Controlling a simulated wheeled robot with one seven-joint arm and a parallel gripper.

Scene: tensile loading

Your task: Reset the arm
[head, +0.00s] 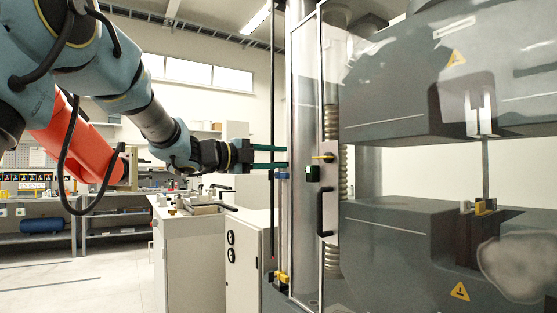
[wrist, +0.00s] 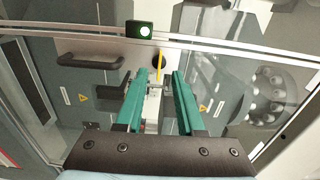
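My gripper (head: 286,157) is in front of the glass door of a large grey testing machine (head: 400,240), left of the door frame. Its two green fingers are parallel and apart, with nothing held between them. In the wrist view my gripper (wrist: 161,76) is open, its fingers pointing at the door. A yellow latch (head: 323,157) sits on the door frame; in the wrist view it (wrist: 159,65) shows beyond the gap between the fingertips. Contact with the door cannot be told. My arm reaches in from the upper left.
A thin metal bar (head: 486,168) stands upright between the machine's jaws. A white cabinet (head: 190,255) stands below my gripper. Open floor lies at the lower left.

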